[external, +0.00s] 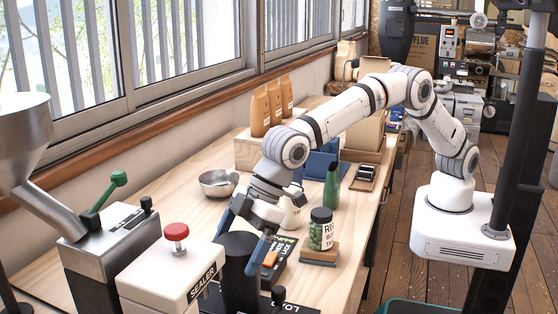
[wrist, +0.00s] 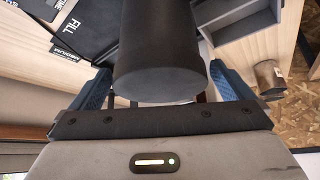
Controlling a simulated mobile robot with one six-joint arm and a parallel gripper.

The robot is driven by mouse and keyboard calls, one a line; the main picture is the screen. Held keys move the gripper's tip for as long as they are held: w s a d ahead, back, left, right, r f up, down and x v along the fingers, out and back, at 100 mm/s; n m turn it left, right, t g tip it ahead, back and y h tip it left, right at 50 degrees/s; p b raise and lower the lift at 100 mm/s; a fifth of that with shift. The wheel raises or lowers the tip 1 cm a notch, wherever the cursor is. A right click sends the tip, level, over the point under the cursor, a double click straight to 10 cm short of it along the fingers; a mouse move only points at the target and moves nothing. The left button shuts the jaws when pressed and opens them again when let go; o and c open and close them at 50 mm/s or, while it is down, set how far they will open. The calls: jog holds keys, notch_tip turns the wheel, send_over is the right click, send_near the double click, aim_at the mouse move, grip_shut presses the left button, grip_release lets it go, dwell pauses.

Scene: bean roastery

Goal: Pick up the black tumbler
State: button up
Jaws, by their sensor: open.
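The black tumbler (external: 238,275) stands near the front of the wooden bench, beside the sealer, in the external view. In the wrist view the black tumbler (wrist: 157,50) fills the top middle, seen close up. My gripper (external: 243,243) is at the tumbler's upper part. In the wrist view my gripper (wrist: 162,88) is open, with one blue finger on each side of the tumbler. A gap shows between each finger and the tumbler, so the jaws are not closed on it. The tumbler's lower end is partly hidden in the external view.
The sealer (external: 172,278) with a red knob stands close left of the tumbler. A jar of green contents (external: 320,232), a green bottle (external: 332,186) and a metal bowl (external: 218,183) stand farther back. Brown bags (external: 273,104) line the window side.

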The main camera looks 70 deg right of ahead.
jog(key=shift+c, duration=0.3)
jog(key=c, duration=1.4)
